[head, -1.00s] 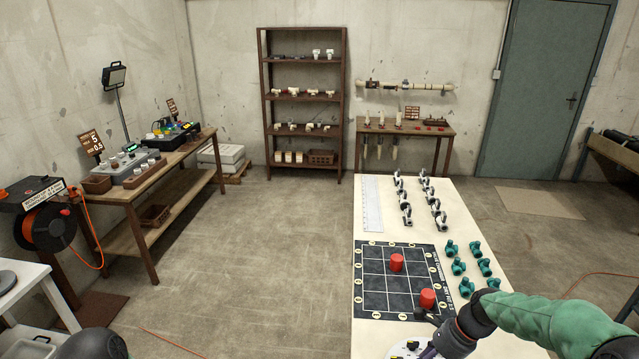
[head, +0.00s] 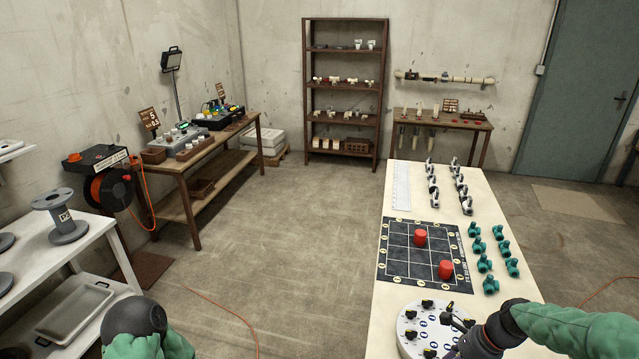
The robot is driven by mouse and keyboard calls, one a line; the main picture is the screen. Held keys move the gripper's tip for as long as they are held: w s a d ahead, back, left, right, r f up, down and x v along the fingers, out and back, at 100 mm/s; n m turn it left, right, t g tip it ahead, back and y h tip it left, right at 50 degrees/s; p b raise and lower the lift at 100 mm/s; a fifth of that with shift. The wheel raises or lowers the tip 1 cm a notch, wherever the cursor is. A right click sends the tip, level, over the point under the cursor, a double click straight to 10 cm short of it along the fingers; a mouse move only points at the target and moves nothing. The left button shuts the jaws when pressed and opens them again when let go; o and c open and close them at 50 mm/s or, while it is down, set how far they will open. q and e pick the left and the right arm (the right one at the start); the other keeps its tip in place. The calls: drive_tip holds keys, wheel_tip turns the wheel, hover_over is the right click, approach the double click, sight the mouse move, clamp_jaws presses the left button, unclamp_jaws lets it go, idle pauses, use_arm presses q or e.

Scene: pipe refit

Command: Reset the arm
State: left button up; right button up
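My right arm comes in from the lower right of the head view. Its gripper (head: 455,332) is over the near end of the long pale table, above a round white dial plate (head: 412,329) with black knobs. The gripper's fingers are dark and small here, and I cannot tell whether they are open or shut. My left arm shows only as a dark rounded link and green sleeve at the bottom left. Its gripper is out of view.
Several green fittings (head: 485,264) and black-and-white clamps (head: 433,198) stand on the long table (head: 375,325). A white rack (head: 90,262) with a grey spool (head: 62,216) and tray is at left. A wooden bench (head: 190,160) stands behind it.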

drive_tip(key=s+a+f+n+b, duration=0.1)
drive_tip(key=a+f+n, duration=0.35)
drive_tip(key=f, duration=0.35)
drive_tip(key=s+a+f+n, duration=0.2)
drive_tip(key=a+f+n, duration=0.1)
drive_tip(key=a+f, duration=0.4)
use_arm(q)
drive_tip(key=f, duration=0.1)
drive_tip(key=f+b, duration=0.2)
drive_tip(key=shift+w+f, duration=0.2)
drive_tip(key=shift+w, duration=0.05)
use_arm(e)
drive_tip(key=s+a+f+n, duration=1)
drive_tip(key=s+f, duration=0.2)
drive_tip(key=shift+a+f+g, duration=0.3)
drive_tip(key=shift+f+g, duration=0.05)
drive_tip(key=shift+g, duration=0.05)
